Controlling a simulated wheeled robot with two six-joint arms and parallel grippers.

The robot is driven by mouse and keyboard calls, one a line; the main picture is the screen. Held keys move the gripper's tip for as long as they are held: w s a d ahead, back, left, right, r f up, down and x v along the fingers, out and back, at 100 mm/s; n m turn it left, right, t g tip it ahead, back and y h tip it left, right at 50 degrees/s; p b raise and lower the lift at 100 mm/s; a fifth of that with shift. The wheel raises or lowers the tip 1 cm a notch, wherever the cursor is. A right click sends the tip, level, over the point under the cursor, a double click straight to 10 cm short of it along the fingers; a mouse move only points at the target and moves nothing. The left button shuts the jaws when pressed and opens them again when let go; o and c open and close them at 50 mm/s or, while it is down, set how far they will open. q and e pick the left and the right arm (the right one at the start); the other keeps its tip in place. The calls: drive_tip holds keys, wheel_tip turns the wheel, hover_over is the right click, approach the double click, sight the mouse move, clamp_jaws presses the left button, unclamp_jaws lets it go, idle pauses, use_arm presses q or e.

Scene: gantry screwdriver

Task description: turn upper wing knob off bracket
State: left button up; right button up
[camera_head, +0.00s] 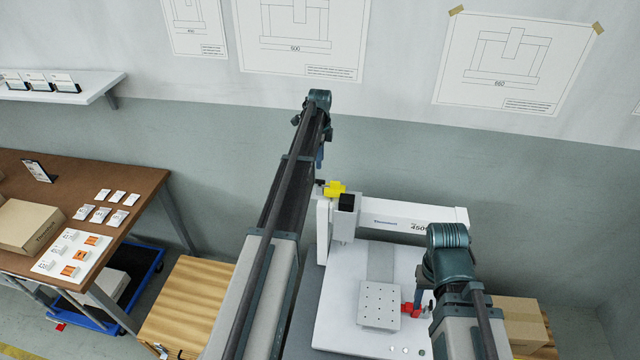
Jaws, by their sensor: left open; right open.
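A yellow wing-shaped knob (335,188) sits high at the left end of the white gantry machine (450,216), next to a grey block with a black top (346,204), seemingly its bracket. My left gripper (320,164) hangs just above and left of the yellow knob, fingers pointing down; it is open, mostly hidden by its own wrist, and appears apart from the knob. A red knob-like part (408,309) is low by the machine's plate. My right gripper (421,300) is open just beside it; whether they touch cannot be told.
A perforated plate (379,306) lies on the machine's white bed. A brown table (130,190) with a cardboard box (30,227) and small cards stands at left. A wooden crate (185,300) is near my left arm; another cardboard box (520,322) sits at right.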

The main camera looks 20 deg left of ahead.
sight(320, 180)
use_arm(q)
wheel_tip(320, 180, down, 9)
drive_tip(key=b, duration=0.8)
drive_tip(key=shift+f, duration=0.1)
clamp_jaws()
